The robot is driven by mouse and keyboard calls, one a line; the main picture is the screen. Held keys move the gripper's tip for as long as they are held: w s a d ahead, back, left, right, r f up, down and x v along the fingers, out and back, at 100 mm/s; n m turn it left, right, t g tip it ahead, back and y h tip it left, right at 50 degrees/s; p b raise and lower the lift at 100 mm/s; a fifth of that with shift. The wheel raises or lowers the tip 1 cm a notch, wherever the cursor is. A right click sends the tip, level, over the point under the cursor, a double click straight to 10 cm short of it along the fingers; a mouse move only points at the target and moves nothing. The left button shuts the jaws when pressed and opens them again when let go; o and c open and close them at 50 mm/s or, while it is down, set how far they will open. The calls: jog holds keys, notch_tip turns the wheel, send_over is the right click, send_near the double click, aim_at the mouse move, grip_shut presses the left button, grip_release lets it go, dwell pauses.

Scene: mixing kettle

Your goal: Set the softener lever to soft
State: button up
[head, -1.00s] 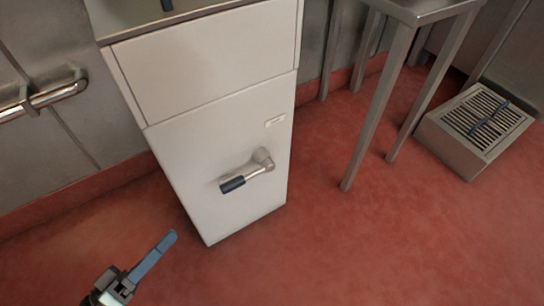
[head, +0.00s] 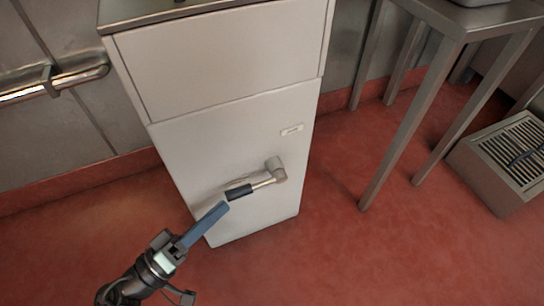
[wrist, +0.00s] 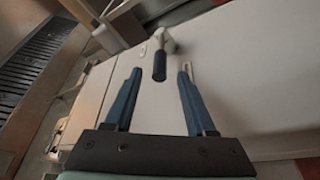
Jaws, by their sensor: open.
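The softener lever (head: 262,183) is a metal arm with a dark grip, mounted on the lower front panel of a white cabinet (head: 225,125). In the head view it points left and slightly down from its round pivot at the right. My gripper (head: 224,207) is just left of and below the dark grip. In the wrist view the lever (wrist: 160,64) lies ahead, between the lines of my two blue fingers. There my gripper (wrist: 158,72) is open and empty, its fingertips spread on either side of the grip's end. Contact is not visible.
A small label (head: 292,130) is on the panel above the lever. A metal table (head: 455,25) stands to the right, and a grated floor drain box (head: 515,155) sits beyond it. A wall rail (head: 60,82) is at left. The red floor (head: 330,260) in front is clear.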

aim_at(239, 193)
jog(key=shift+p+x, duration=0.6)
jog(key=shift+x, duration=2.05)
jog(key=shift+w+d+r, duration=0.1)
jog(key=shift+w+d, duration=0.05)
grip_shut()
